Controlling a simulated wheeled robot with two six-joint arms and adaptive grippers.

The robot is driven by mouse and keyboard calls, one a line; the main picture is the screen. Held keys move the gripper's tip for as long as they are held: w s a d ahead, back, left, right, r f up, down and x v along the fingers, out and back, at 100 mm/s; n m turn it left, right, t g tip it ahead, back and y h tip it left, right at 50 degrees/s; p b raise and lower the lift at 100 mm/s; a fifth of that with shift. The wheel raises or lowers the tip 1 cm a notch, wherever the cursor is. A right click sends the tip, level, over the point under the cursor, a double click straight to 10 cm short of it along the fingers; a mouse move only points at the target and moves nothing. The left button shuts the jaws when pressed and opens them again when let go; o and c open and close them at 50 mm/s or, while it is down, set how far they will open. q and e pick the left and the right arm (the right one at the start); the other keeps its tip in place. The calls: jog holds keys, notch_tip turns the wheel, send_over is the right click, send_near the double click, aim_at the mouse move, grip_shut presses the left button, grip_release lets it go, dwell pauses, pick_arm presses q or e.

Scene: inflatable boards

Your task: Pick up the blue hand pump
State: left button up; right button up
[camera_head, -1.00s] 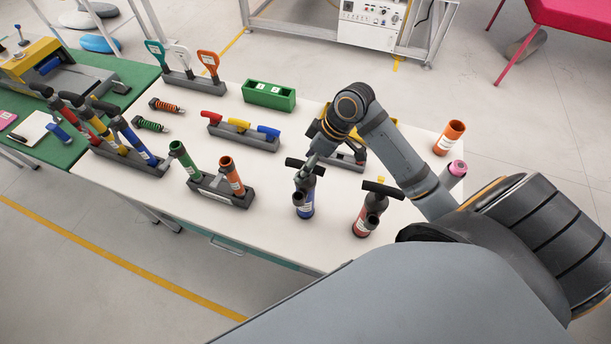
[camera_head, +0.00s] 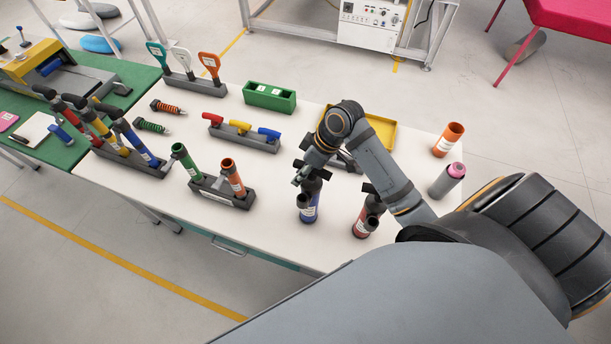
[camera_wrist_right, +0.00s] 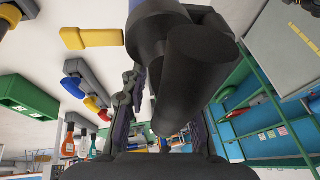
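The blue hand pump (camera_head: 309,211) stands upright near the front edge of the white table, dark on top with a blue lower body and a white label. My right gripper (camera_head: 302,178) is at its upper part and hides some of its handle. In the right wrist view, the pump's dark body and a thick dark cylinder (camera_wrist_right: 200,75) fill the space between the spread fingers (camera_wrist_right: 168,115). The fingers look open around it; contact is not clear. My left gripper is not in view.
A red hand pump (camera_head: 364,218) stands just right, close to my forearm. A rack with green and orange tubes (camera_head: 222,190) is to the left. A yellow tray (camera_head: 378,130) lies behind my arm. An orange cup (camera_head: 448,139) and a grey cylinder (camera_head: 446,181) stand at the right.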

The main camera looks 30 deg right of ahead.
jog(key=shift+d, duration=0.1)
grip_shut()
